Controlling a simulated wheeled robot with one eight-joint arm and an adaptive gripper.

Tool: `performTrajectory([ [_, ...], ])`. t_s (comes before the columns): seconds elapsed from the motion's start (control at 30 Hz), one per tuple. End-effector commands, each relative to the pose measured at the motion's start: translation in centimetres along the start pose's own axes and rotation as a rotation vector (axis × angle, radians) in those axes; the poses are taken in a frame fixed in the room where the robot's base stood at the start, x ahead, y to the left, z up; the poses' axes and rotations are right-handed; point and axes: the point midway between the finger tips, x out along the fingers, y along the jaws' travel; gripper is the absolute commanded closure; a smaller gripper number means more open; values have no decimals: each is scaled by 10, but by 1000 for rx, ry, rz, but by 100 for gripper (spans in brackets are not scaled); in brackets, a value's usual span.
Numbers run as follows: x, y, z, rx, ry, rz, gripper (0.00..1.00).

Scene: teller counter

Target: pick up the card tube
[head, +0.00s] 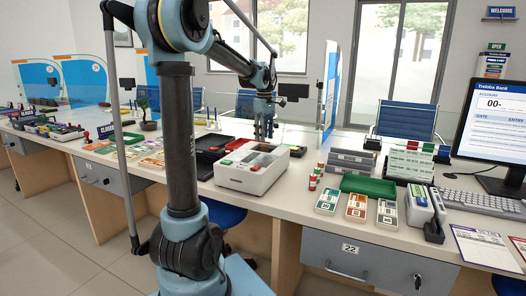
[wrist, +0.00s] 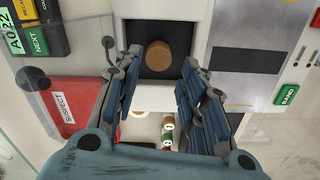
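A round brown, cardboard-coloured top (wrist: 159,55) shows in the wrist view inside a dark square compartment; it looks like the card tube seen end-on. My gripper (wrist: 161,66) is open, with one finger on each side of that round top in the picture. Nothing is held between the fingers. Whether they are level with the tube or above it I cannot tell. In the head view my gripper (head: 264,134) points down over the white compartment box (head: 243,181). I cannot make out the tube in the head view.
Small banded rolls (wrist: 168,125) stand in a compartment near the fingers. A red "SUSPECT" tray (wrist: 62,105) lies left of the gripper in the wrist view. In the head view, grey stacked trays (head: 350,162) and a green tray (head: 368,186) are to the right.

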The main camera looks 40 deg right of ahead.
Motion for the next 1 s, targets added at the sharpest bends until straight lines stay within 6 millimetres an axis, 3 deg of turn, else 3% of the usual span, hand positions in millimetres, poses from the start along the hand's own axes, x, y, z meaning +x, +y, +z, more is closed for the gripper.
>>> performTrajectory([
  [0.4,46,3,0,0,0,0,62],
  [0.73,52,3,0,0,0,0,62],
  [0.87,52,3,0,0,0,0,79],
  [1.0,52,3,0,0,0,0,81],
])
